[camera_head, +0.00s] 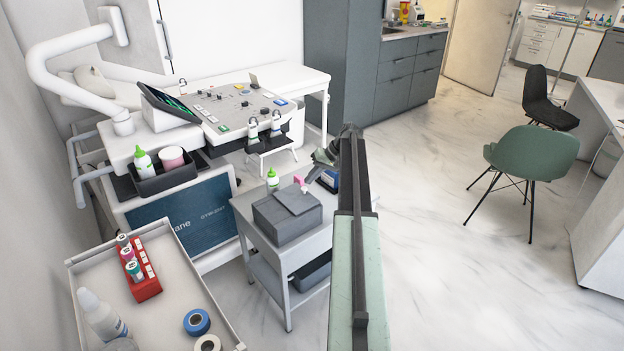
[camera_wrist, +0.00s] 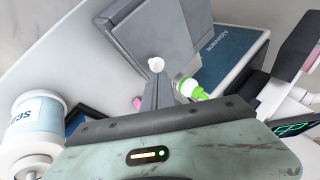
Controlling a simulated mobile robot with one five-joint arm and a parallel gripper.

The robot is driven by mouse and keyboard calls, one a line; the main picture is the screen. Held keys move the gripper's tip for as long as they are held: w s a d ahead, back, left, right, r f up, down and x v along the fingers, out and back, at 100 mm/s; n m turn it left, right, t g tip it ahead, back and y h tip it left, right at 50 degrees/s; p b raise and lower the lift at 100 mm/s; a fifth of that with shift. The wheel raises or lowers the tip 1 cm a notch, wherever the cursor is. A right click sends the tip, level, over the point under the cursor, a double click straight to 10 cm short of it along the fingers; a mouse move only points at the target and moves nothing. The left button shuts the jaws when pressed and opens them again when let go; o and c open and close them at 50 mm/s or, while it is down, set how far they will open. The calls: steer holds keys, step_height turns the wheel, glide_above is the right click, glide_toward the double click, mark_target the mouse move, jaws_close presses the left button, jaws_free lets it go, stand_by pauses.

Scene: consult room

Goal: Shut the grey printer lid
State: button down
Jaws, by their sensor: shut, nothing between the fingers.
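The grey printer (camera_head: 283,222) is a boxy unit on a small trolley in the head view. Its grey lid (camera_head: 295,200) looks like a flat panel tilted a little up from the top. How far it stands open is hard to tell. In the wrist view the lid (camera_wrist: 150,38) is a grey panel at the upper middle. My gripper (camera_head: 324,158) is beyond and to the right of the printer in the head view, partly hidden by my arm. In the wrist view my gripper (camera_wrist: 160,82) is shut and empty, pointing towards the lid; contact is not clear.
A green-capped bottle (camera_head: 272,179) stands behind the printer on the trolley (camera_head: 318,243). A white labelled container (camera_wrist: 38,118) is at the left in the wrist view. The ultrasound console (camera_head: 215,110) stands behind. Open floor (camera_head: 440,240) lies to the right.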

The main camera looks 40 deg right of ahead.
steer(key=s+d+r+p, duration=0.3)
steer(key=s+d+r, duration=0.2)
steer(key=d, duration=0.4)
steer(key=shift+a, duration=0.15)
